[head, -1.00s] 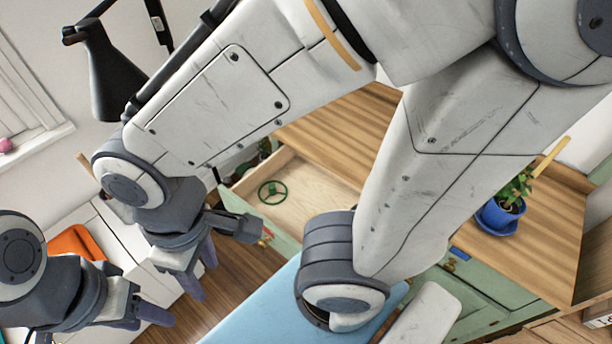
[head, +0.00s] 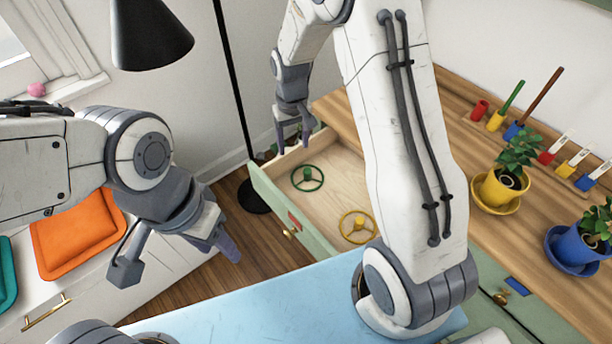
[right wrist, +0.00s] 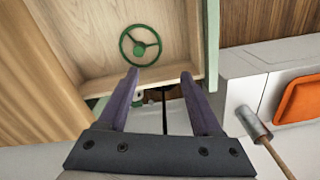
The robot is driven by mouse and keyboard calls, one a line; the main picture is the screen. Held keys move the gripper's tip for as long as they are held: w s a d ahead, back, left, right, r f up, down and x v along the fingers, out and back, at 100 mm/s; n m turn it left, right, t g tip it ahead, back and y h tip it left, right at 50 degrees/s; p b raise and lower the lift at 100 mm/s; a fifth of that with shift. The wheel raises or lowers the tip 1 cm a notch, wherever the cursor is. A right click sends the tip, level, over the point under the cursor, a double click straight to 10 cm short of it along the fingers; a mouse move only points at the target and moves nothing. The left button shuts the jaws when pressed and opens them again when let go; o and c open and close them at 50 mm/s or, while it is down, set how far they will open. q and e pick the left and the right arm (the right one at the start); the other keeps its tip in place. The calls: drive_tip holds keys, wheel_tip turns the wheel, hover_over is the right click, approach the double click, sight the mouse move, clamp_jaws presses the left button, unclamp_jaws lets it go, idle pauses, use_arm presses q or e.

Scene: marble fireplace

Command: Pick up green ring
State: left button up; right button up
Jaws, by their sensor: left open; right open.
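The green ring (head: 307,178), a wheel shape with spokes, lies flat on the wooden floor of the open drawer (head: 262,190), toward its far left end. It also shows whole in the right wrist view (right wrist: 140,46), beyond the fingertips and slightly left of the middle between them. My right gripper (head: 293,143) is open and empty, pointing down near the drawer's far end, apart from the ring. Its two purple fingers show in the right wrist view (right wrist: 160,78). My left gripper (head: 226,243) is open and empty, left of the drawer and in front of it.
A yellow ring (head: 357,227) lies nearer in the same drawer, partly beside my right arm. The wooden countertop (head: 465,135) carries a yellow plant pot (head: 499,190), a blue plant pot (head: 578,245) and coloured pegs. A black lamp (head: 148,35) stands behind. Orange cloth (head: 78,235) lies left.

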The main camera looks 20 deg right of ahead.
drive_tip(key=m, duration=0.1)
hover_over(308, 172)
drive_tip(key=w, duration=0.1)
wheel_tip(308, 172, down, 5)
drive_tip(key=f, duration=0.5)
drive_tip(key=shift+w+d+b, duration=0.1)
drive_tip(key=shift+d+b, duration=0.1)
drive_tip(key=shift+b, duration=0.2)
drive_tip(key=shift+s+a+f, duration=0.1)
drive_tip(key=shift+s+f, duration=0.05)
drive_tip(key=shift+f, duration=0.85)
drive_tip(key=shift+s+a+f, duration=0.1)
drive_tip(key=shift+s+f, duration=0.1)
drive_tip(key=shift+f, duration=0.85)
drive_tip(key=shift+s+f, duration=0.15)
drive_tip(key=shift+f, duration=0.85)
clamp_jaws()
